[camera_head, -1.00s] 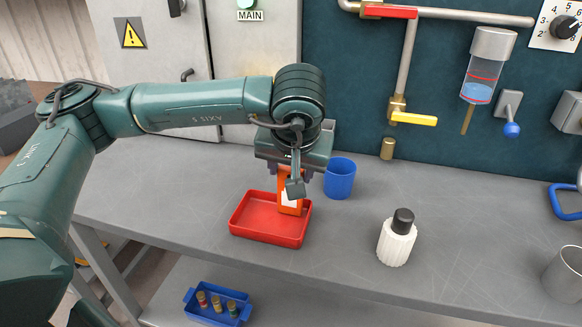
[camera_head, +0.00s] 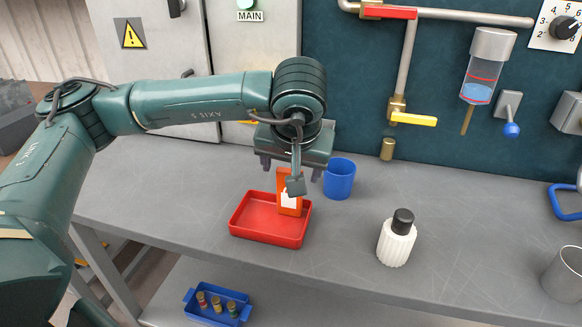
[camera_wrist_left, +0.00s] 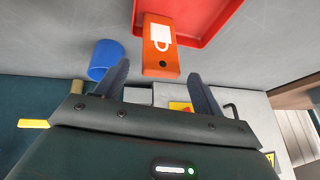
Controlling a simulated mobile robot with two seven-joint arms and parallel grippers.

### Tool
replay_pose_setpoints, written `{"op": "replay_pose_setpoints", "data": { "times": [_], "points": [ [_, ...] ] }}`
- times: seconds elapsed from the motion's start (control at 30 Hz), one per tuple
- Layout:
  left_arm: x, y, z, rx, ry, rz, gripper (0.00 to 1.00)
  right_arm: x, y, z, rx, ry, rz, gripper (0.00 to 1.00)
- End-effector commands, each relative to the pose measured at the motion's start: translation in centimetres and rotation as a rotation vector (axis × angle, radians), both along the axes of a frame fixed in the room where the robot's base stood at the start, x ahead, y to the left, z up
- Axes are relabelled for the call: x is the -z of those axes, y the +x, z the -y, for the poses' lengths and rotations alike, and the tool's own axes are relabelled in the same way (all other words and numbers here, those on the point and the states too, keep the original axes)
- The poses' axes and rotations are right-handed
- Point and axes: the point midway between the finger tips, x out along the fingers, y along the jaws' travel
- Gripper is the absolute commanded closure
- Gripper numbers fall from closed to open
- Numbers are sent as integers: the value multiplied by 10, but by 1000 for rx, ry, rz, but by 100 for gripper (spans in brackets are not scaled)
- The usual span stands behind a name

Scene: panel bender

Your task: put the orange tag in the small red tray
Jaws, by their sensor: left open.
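The orange tag (camera_head: 283,183), with a white padlock print, is at the back right of the small red tray (camera_head: 262,237). It looks upright or leaning at the tray's rim; its lower end is inside. A grey part of my arm covers some of it in the head view. My left gripper (camera_head: 291,171) is open just above the tag, pointing down. In the left wrist view, the tag (camera_wrist_left: 161,58) lies between the spread fingers (camera_wrist_left: 159,74), with gaps on both sides, and overlaps the edge of the tray (camera_wrist_left: 205,40). My right gripper does not show.
A blue cup (camera_head: 340,180) stands close to the right of the left gripper. A white bottle with a black cap (camera_head: 397,240) and a metal cup (camera_head: 563,275) stand further right on the grey bench (camera_head: 150,195). A blue bin (camera_head: 215,307) sits below.

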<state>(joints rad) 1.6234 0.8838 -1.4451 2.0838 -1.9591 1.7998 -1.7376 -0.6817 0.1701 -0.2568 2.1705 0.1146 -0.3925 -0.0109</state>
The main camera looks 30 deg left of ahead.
Motion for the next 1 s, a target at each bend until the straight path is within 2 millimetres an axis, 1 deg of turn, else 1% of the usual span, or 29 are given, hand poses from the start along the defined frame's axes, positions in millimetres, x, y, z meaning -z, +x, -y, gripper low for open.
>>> {"op": "replay_pose_setpoints", "data": {
  "times": [0.3, 0.5, 0.67, 1.0],
  "points": [
    [-60, -27, 20, 5, 0, 5, 32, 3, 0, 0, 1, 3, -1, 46],
    [-89, -39, 28, 2, 1, 5, 32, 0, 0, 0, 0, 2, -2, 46],
    [-97, -44, 31, 2, 2, 2, 32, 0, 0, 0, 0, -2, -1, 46],
    [-97, -45, 31, 2, 1, 0, 32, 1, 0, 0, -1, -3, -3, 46]
  ]
}}
